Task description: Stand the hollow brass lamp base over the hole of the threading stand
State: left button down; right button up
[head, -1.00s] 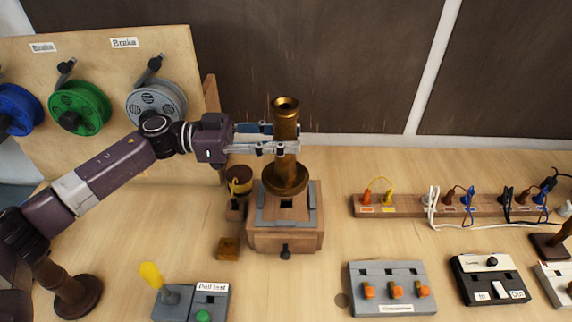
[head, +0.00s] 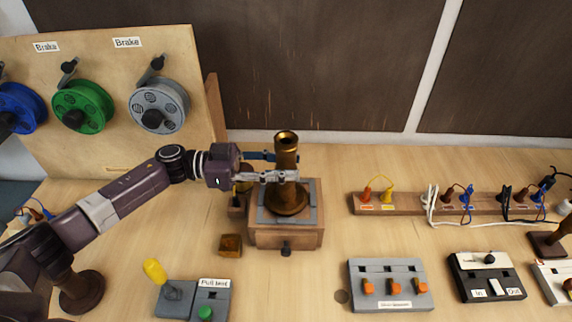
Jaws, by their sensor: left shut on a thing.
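The hollow brass lamp base (head: 287,158) is upright in the head view, with its open top showing and its wide foot at the bottom. My left gripper (head: 284,177) is shut on its column from the left. The threading stand (head: 286,235), a wooden block with a grey top plate, is directly under the foot. The foot covers the middle of the plate and hides the hole. The foot appears at or very close to the plate; I cannot tell whether it touches. My right gripper is not in view.
A small wooden block (head: 231,245) lies left of the stand. A yellow-lever box (head: 174,293) is at front left, and a grey switch box (head: 389,285) at front right. A wooden strip with plugs (head: 408,204) runs to the right. Cable reels (head: 160,105) hang behind my left arm.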

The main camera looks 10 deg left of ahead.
pick_arm(q)
jog(key=shift+r, duration=0.1)
jog(key=c, duration=1.8)
grip_release()
jog(key=shift+f, duration=0.2)
jog(key=o, duration=0.4)
jog(key=shift+c, duration=0.2)
jog(key=shift+r, duration=0.1)
jog(key=shift+a, duration=0.2)
jog(key=s+a+b, duration=0.2)
jog(key=a, duration=0.9)
jog(key=shift+s+a, duration=0.2)
jog(key=shift+s, duration=0.05)
